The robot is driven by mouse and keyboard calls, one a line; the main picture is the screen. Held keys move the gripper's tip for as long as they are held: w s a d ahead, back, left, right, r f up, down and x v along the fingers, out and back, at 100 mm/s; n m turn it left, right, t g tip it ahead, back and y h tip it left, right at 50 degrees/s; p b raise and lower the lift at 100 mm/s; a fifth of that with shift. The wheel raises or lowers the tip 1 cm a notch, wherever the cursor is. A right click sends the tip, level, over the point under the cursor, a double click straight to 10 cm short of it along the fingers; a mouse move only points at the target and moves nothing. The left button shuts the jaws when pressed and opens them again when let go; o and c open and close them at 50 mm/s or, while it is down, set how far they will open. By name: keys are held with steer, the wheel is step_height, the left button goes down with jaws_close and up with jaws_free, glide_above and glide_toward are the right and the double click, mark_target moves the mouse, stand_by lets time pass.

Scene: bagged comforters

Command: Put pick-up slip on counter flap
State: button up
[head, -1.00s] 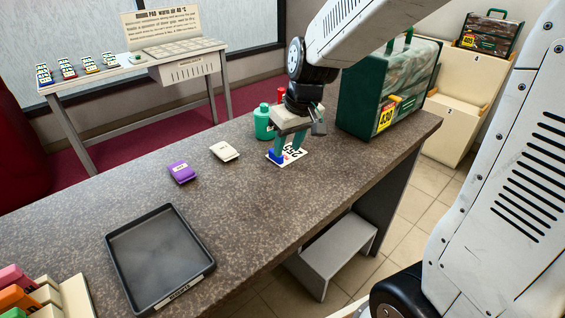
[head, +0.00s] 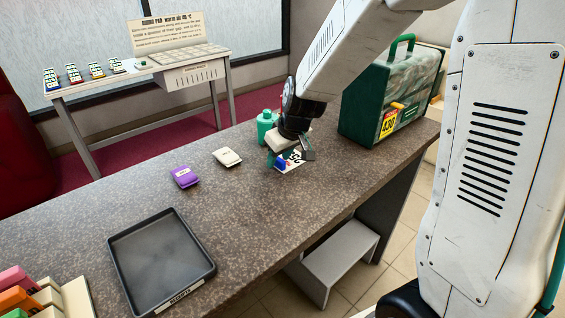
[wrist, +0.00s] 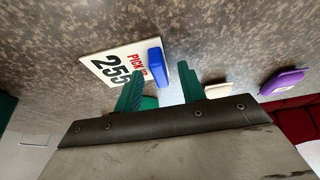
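The pick-up slip (head: 294,159) is a white card with dark print and a blue grip piece (head: 280,163) at one end. It is on the speckled counter (head: 240,215). In the wrist view the slip (wrist: 108,64) reads "PICK UP" and "255", with the blue piece (wrist: 155,62) on its right end. My gripper (head: 279,159) is low over the slip; its two green fingers also show in the wrist view (wrist: 159,75). They are apart, with the blue piece just beyond the gap between their tips. I cannot tell any counter flap from the rest of the counter.
A green bottle (head: 266,125) stands close behind my gripper. A bagged green comforter (head: 385,105) tagged 430 stands to the right. A white item (head: 227,157), a purple item (head: 184,177) and a black tray (head: 162,258) lie to the left. Counter between them is clear.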

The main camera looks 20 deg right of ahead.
steer(key=shift+c, duration=0.3)
jaws_close()
steer(key=shift+r, duration=0.1)
